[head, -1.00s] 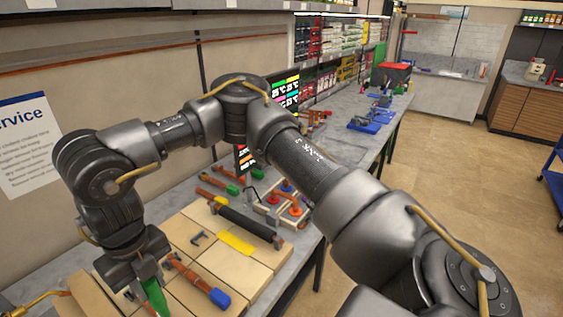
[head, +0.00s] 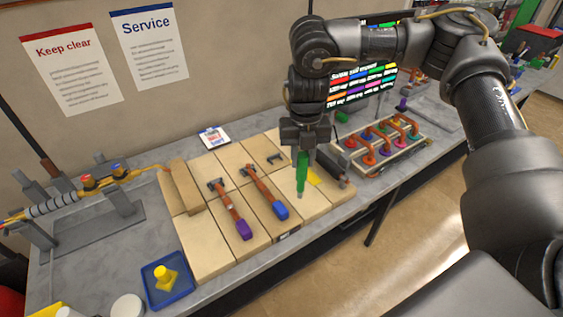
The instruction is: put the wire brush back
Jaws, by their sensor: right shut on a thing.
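My right gripper (head: 304,150) is shut on a green-handled tool (head: 302,176), probably the wire brush. The tool hangs nearly upright below the fingers, in front of the right part of the beige tiled board (head: 213,258). Its upper end is hidden in the gripper, and no bristles show. I cannot tell whether its lower tip touches the board. A purple-handled tool (head: 233,212) and a blue-handled tool (head: 265,191) lie on the board to its left. My left gripper is out of view.
A rack with coloured knobs (head: 386,150) stands to the right. A blue tray (head: 170,279) with a yellow cone and a pipe assembly (head: 80,197) are left.

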